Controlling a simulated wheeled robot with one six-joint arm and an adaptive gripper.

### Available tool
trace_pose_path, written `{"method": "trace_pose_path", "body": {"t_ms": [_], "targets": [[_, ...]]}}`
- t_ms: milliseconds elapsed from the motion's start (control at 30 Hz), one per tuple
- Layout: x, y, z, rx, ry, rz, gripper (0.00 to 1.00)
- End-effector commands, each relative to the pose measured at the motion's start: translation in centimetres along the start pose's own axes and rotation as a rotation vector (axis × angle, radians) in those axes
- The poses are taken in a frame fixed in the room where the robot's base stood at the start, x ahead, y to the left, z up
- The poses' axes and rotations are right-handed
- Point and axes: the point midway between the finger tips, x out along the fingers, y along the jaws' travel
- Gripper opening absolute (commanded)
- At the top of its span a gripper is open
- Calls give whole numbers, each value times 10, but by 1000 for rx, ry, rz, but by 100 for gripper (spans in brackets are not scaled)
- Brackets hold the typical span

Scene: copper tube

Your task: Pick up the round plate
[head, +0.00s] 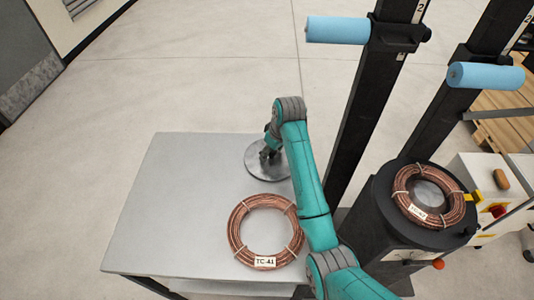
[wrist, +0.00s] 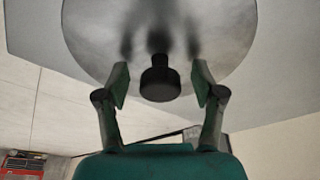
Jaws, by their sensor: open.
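The round plate (head: 254,168) is a grey metal disc lying flat near the far right edge of the table, partly hidden by my arm in the head view. In the wrist view the plate (wrist: 90,32) fills the top, with a dark knob (wrist: 160,80) standing at its middle. My gripper (head: 268,154) is over the plate. In the wrist view my gripper (wrist: 160,82) is open, with one finger on each side of the knob and a gap on both sides.
A copper coil (head: 234,222) labelled TC-41 lies on the grey table (head: 165,200) near the plate. Another copper coil (head: 403,190) rests on a black drum-like stand (head: 385,225) at right. Black posts with blue rollers (head: 338,30) rise behind. The table's left side is clear.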

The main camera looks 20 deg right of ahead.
Motion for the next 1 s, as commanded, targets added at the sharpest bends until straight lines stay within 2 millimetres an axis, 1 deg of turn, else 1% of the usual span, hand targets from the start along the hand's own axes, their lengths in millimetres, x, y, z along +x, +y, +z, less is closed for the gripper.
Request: {"method": "trace_pose_path", "body": {"t_ms": [233,267,300,367,400,467,500,533,867,1000], "targets": [[2,0,2,0,1,0,68],[2,0,2,0,1,0,66],[2,0,2,0,1,0,56],[2,0,2,0,1,0,41],[2,0,2,0,1,0,31],[2,0,2,0,1,0,16],[2,0,2,0,1,0,6],[2,0,2,0,1,0,0],[-1,0,-1,-1,3,1,0],[-13,1,-12,-1,6,3,0]]}}
